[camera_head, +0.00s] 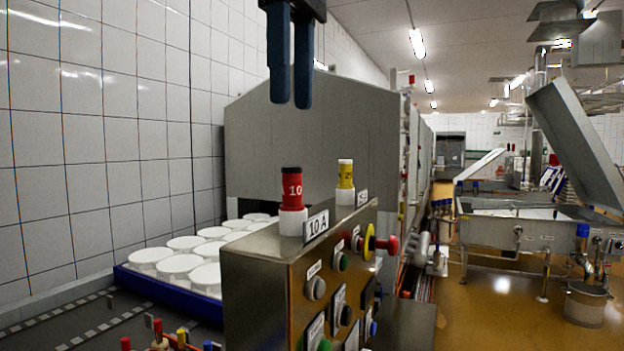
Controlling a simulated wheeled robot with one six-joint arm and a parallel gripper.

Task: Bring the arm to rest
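My gripper (291,98) hangs at the top of the view with its two dark blue fingers pointing down. The fingers lie close side by side with only a thin gap between them, and nothing shows between the tips. From this angle I cannot tell whether they are open or shut. The rest of my arm is out of view.
The steel control box (262,285) carries buttons, a "10 A" label and a yellow cylinder (345,177). White round moulds (180,266) sit in a blue tray (135,283) at left. A grey machine housing (345,130) stands behind. Steel vats (515,235) stand at right.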

